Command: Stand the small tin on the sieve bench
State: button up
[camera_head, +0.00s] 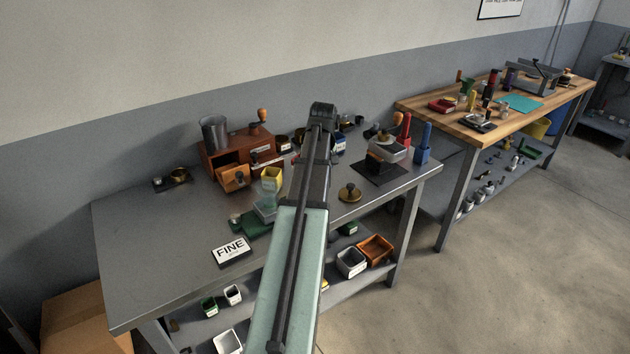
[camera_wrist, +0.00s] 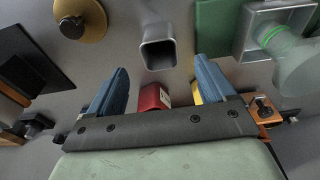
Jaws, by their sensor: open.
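In the wrist view my gripper (camera_wrist: 160,82) is open, its two blue fingers apart. A small square, open-topped grey metal tin (camera_wrist: 158,55) shows beyond the fingertips, near the top middle. A red container (camera_wrist: 152,97) with a white label shows between the fingers, and a yellow thing (camera_wrist: 197,96) lies beside the right finger; both are partly hidden by my gripper's body. I cannot tell which is the small tin. In the head view my arm hides the gripper and that spot on the grey metal bench (camera_head: 160,250). I cannot tell which bench is the sieve bench.
The grey bench holds a FINE sign (camera_head: 232,250), brass disc (camera_head: 349,193), wooden box (camera_head: 225,150), yellow tin (camera_head: 271,178) and blue bottle (camera_head: 423,143). Its front left is clear. A wood-topped bench (camera_head: 440,117) with several tools stands at the back right.

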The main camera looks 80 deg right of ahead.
notch_tip(320, 180, up, 6)
jog(key=shift+s+a, duration=0.3)
jog(key=shift+a, duration=0.05)
